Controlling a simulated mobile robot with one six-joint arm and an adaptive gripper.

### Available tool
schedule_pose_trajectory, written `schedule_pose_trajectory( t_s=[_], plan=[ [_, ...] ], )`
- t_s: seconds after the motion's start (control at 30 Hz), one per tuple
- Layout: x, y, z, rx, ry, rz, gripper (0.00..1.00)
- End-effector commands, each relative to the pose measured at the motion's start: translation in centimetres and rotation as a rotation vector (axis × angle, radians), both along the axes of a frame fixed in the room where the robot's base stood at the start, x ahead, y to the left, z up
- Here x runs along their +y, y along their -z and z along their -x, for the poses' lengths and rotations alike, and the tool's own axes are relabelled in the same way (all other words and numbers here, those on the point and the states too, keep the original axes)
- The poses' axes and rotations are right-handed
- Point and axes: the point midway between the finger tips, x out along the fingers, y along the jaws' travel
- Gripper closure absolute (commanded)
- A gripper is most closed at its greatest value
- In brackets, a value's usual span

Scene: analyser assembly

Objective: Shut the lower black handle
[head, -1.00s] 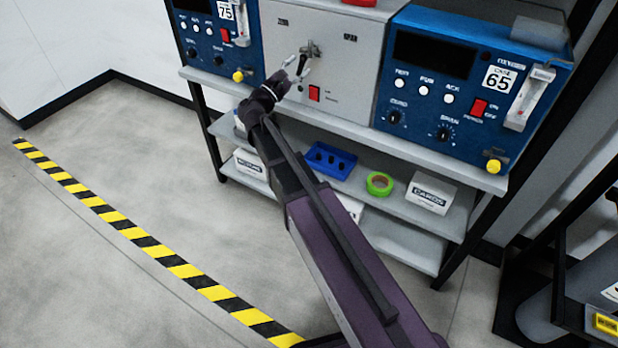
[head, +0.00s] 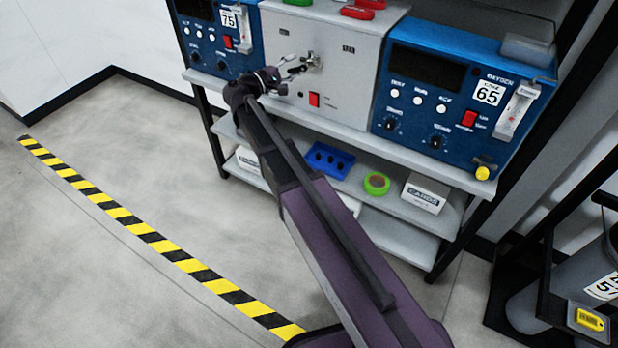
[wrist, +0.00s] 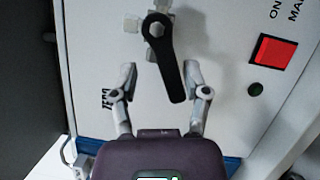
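The black lever handle (head: 297,71) sits on a metal valve fitting (head: 313,60) on the front of the light grey panel box (head: 340,75). In the head view it points left and slightly down from its pivot. In the wrist view the handle (wrist: 170,68) hangs from its pivot nut toward my gripper (wrist: 161,72). My gripper is open, with one finger on each side of the handle's free end. The right finger is close to the handle; I cannot tell if they touch. In the head view my gripper (head: 286,67) is at the handle's left.
A red switch (head: 314,99) is below the valve. Blue analysers stand on both sides, the right one (head: 455,90) marked 65. Red and green items lie on top of the box. The shelf below holds a blue tray (head: 328,160), green tape (head: 376,183) and a white box (head: 425,193).

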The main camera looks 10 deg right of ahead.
Motion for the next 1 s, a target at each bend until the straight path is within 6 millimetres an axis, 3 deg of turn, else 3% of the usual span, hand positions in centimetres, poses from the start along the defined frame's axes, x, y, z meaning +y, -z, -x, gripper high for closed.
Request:
schedule_pose_trajectory(
  t_s=[0.3, 1.0],
  plan=[
    [0.4, -1.2, 0.0, -0.163, -0.002, -0.162, 0.43],
    [9.7, -0.9, 3.9, -0.156, -0.003, -0.156, 0.43]
  ],
)
